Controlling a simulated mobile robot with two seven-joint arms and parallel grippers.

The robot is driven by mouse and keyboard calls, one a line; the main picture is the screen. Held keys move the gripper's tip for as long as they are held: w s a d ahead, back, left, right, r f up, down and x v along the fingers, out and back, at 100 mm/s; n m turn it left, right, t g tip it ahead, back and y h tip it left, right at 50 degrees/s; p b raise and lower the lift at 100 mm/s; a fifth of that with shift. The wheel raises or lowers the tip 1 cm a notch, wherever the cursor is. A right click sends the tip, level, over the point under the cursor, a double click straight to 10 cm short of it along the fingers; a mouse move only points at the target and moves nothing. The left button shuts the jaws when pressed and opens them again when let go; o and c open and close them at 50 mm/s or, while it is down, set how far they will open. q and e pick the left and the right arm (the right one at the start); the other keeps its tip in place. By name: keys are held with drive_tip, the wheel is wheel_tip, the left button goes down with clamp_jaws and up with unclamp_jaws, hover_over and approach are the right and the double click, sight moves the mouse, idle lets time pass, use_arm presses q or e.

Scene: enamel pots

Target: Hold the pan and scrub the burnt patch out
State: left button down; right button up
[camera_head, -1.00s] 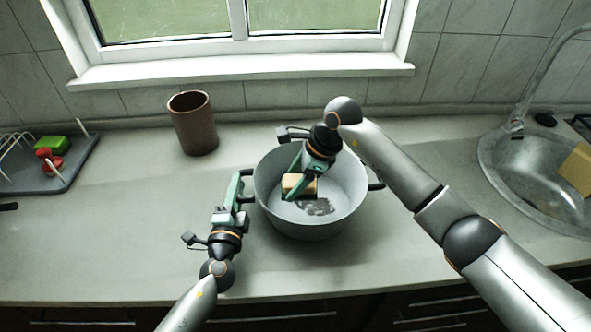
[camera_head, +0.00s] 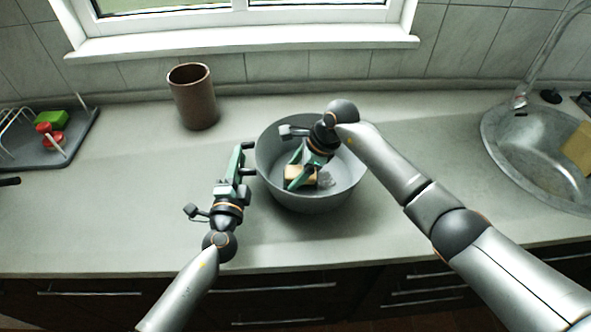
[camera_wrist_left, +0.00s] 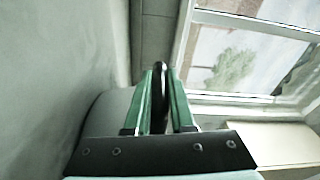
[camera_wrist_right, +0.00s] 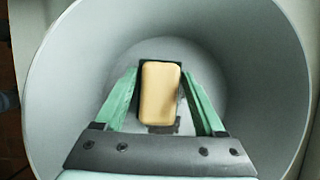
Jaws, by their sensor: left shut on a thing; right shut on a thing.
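The grey pan (camera_head: 313,201) stands on the worktop. My left gripper (camera_head: 241,160) is at its left side. In the left wrist view, its green fingers are shut on the pan's black handle (camera_wrist_left: 160,95). My right gripper (camera_head: 297,172) reaches down inside the pan, shut on a tan scrubbing block (camera_head: 302,176). The block also shows between the green fingers in the right wrist view (camera_wrist_right: 160,94), with a dark edge around it. A faint grey burnt patch (camera_head: 327,180) shows on the pan floor beside the block; the block and gripper may hide part of it.
A brown cup (camera_head: 193,98) stands behind and left of the pan. A grey dish tray (camera_head: 75,150) with red and green items is at the far left. A sink (camera_head: 520,150) with a tap is at the right. The worktop front is clear.

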drive_tip(key=shift+f, duration=0.55)
